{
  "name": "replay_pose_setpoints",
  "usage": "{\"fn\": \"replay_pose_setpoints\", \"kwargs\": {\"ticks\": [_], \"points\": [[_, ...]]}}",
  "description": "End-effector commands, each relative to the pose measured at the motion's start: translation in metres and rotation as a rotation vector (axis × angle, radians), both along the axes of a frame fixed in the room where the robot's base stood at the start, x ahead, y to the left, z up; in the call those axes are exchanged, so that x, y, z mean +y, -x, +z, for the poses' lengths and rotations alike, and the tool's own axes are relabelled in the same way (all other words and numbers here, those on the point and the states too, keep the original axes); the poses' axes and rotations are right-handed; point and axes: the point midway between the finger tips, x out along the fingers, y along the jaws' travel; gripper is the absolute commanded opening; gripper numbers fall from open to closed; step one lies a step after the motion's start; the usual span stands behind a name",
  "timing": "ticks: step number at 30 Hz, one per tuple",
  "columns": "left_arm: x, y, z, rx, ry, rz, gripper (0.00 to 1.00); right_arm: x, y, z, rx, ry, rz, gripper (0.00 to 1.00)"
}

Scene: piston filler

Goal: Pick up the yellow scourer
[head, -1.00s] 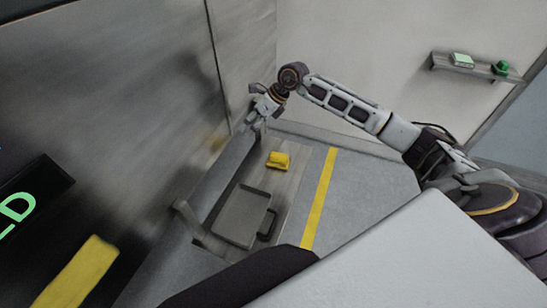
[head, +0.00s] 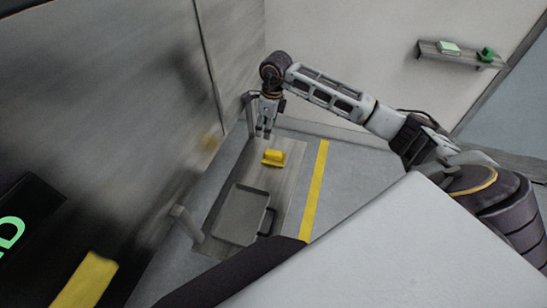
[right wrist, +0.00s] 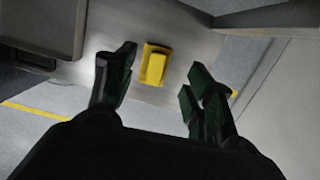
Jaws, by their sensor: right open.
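The yellow scourer (head: 273,158) lies on a grey shelf (head: 289,185) low beside the metal wall in the head view. It also shows in the right wrist view (right wrist: 154,66), ahead of and between the two fingers. My right gripper (head: 265,133) is above and just behind the scourer in the head view, pointing down. In the right wrist view my right gripper (right wrist: 158,85) is open, its dark fingers apart with nothing between them. The scourer is not touched. My left gripper is not in view.
A grey tray with a dark handle (head: 241,214) sits on the same shelf, nearer than the scourer. A bent metal bar (head: 185,222) stands beside the shelf. A yellow floor stripe (head: 315,190) runs along its right. A wall shelf (head: 460,58) holds green items.

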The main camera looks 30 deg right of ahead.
Motion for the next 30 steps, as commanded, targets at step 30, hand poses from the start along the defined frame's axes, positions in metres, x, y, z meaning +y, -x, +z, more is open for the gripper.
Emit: {"fn": "replay_pose_setpoints", "kwargs": {"ticks": [30], "points": [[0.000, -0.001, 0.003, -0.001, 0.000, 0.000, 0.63, -0.022, 0.027, -0.021, 0.124, 0.101, 0.042, 0.54]]}}
